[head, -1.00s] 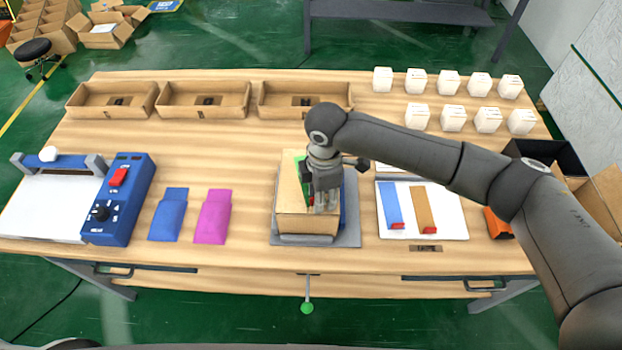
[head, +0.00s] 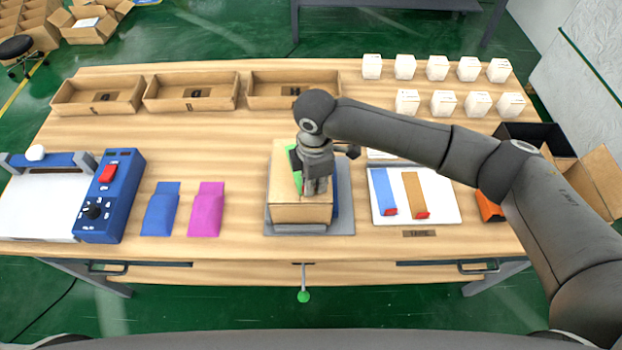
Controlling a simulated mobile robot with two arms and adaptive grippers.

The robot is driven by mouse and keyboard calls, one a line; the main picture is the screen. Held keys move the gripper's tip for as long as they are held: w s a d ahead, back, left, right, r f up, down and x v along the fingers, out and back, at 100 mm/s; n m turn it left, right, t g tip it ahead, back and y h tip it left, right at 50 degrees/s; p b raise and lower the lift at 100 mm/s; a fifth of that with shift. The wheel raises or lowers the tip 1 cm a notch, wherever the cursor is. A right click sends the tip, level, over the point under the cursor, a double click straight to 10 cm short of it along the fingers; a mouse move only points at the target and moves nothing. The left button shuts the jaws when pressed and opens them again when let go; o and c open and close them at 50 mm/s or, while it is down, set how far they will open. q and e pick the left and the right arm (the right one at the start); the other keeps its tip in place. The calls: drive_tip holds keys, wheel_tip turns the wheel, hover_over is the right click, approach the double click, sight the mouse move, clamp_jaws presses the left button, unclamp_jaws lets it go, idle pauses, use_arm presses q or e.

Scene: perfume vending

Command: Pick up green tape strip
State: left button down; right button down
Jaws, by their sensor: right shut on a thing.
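The green tape strip (head: 294,158) shows as a narrow green piece on top of a cardboard box (head: 300,212), just left of my right gripper (head: 316,190). My right gripper points down over the box and is shut on the green strip; its fingers and wrist hide much of the strip. I cannot tell whether the strip touches the box top. The box stands on a grey plate (head: 345,225). My left gripper is not in view.
Right of the box, a white tray (head: 447,212) holds a blue strip (head: 383,190) and a brown strip (head: 414,194). Blue (head: 160,212) and magenta (head: 206,212) pouches lie left. Open trays and several white boxes line the back.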

drive_tip(key=shift+r, duration=0.3)
wheel_tip(320, 180, up, 2)
drive_tip(key=shift+s+r+b, duration=0.15)
drive_tip(key=shift+r+b, duration=0.1)
drive_tip(key=shift+b, duration=0.55)
drive_tip(key=s+a+r+p, duration=0.1)
drive_tip(key=s+r+p, duration=0.2)
drive_tip(key=s+r, duration=1)
drive_tip(key=shift+s+a+r, duration=0.3)
drive_tip(key=shift+a+r, duration=0.05)
drive_tip(key=shift+r, duration=0.45)
